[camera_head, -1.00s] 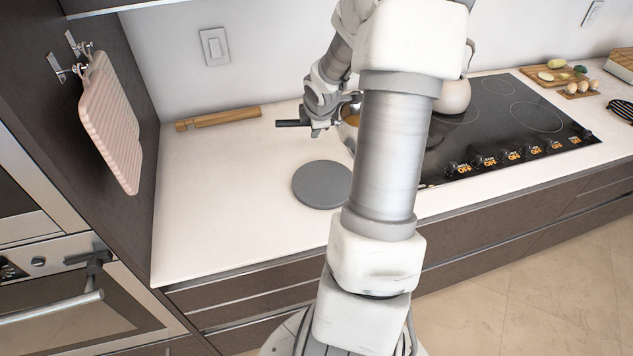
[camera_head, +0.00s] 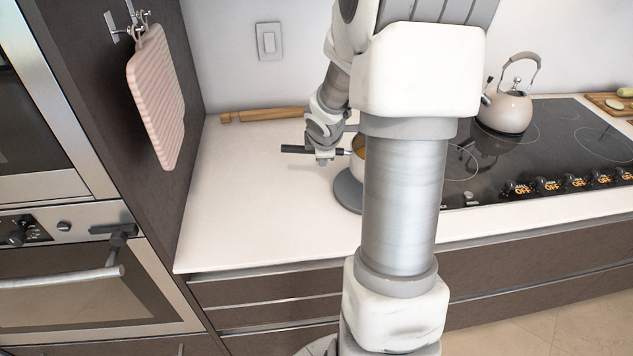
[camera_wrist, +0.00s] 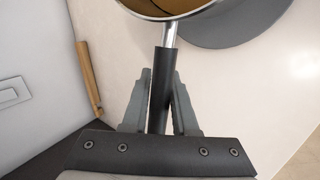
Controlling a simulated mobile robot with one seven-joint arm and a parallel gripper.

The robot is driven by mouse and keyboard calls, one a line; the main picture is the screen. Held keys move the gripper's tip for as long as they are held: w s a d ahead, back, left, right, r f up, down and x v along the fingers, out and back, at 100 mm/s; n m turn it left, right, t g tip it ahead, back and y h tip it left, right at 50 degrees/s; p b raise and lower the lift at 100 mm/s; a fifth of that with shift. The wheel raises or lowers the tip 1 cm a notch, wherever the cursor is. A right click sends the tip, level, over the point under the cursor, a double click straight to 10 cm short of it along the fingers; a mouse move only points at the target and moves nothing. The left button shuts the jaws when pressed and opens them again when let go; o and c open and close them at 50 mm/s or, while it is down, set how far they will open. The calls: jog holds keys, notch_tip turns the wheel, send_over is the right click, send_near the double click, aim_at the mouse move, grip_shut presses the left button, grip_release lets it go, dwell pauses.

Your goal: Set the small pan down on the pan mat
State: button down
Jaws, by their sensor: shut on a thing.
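The small pan (camera_head: 358,158) has a dark handle (camera_head: 299,149) and is mostly hidden behind my arm in the head view. My gripper (camera_head: 324,155) is shut on that handle. In the wrist view the handle (camera_wrist: 161,85) runs between the fingers of my gripper (camera_wrist: 160,95), and the pan's rim (camera_wrist: 170,17) shows at the top edge. The round grey pan mat (camera_head: 347,192) lies on the white counter, partly hidden by my arm. In the wrist view the mat (camera_wrist: 235,28) shows beside and below the pan. The gap between pan and mat cannot be judged.
A black cooktop (camera_head: 560,145) with a kettle (camera_head: 506,108) on it is at right. A wooden rolling pin (camera_head: 262,115) lies against the back wall. A pink board (camera_head: 158,95) hangs on the left cabinet. The counter's left part (camera_head: 250,200) is clear.

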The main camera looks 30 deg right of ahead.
jog(key=f+b, duration=0.1)
jog(key=a+f+b, duration=0.1)
jog(key=f, duration=0.1)
jog(key=f+b, duration=0.2)
jog(key=shift+w+a, duration=0.2)
jog(key=shift+a, duration=0.1)
jog(key=c, duration=0.7)
grip_release()
jog(key=p+v, duration=0.7)
jog(key=v, duration=0.5)
jog(key=shift+s, duration=0.1)
